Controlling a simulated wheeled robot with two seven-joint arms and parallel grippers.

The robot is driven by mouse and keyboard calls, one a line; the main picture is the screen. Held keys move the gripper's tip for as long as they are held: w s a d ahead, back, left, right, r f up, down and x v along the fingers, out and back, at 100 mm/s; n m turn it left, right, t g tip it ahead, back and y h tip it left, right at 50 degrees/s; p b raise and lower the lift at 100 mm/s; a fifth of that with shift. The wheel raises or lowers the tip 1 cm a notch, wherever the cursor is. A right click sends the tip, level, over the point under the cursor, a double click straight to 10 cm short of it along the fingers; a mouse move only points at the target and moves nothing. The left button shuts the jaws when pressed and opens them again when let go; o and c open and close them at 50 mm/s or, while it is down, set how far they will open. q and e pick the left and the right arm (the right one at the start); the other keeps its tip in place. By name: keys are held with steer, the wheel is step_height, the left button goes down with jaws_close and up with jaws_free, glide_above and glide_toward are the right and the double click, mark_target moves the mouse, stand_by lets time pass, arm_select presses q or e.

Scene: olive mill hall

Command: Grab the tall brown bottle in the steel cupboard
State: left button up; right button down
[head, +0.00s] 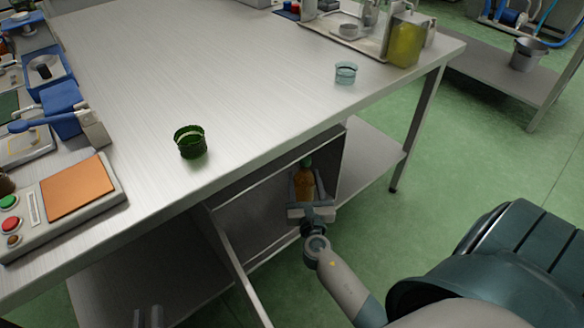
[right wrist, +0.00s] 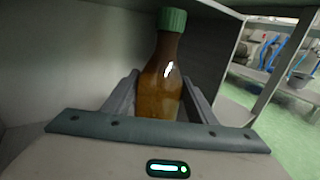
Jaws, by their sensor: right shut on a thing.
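The tall brown bottle (head: 304,184) with a green cap stands inside the steel cupboard (head: 250,212) under the worktable. In the right wrist view the bottle (right wrist: 161,80) is upright between the fingers. My right gripper (head: 308,200) reaches in through the cupboard's open front and is shut on the bottle, around its body. The lower part of the bottle is hidden by the gripper. My left gripper (head: 148,316) shows only its fingertips at the bottom edge of the head view, apart and with nothing between them.
The cupboard door (head: 238,268) stands open to the left of my right arm.

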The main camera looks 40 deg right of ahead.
arm_select(q)
steer(key=shift+r, duration=0.35)
arm_select(e)
steer(key=s, duration=1)
steer(key=shift+s+d, duration=0.2)
steer(key=shift+d, duration=0.25)
steer(key=shift+r, duration=0.1)
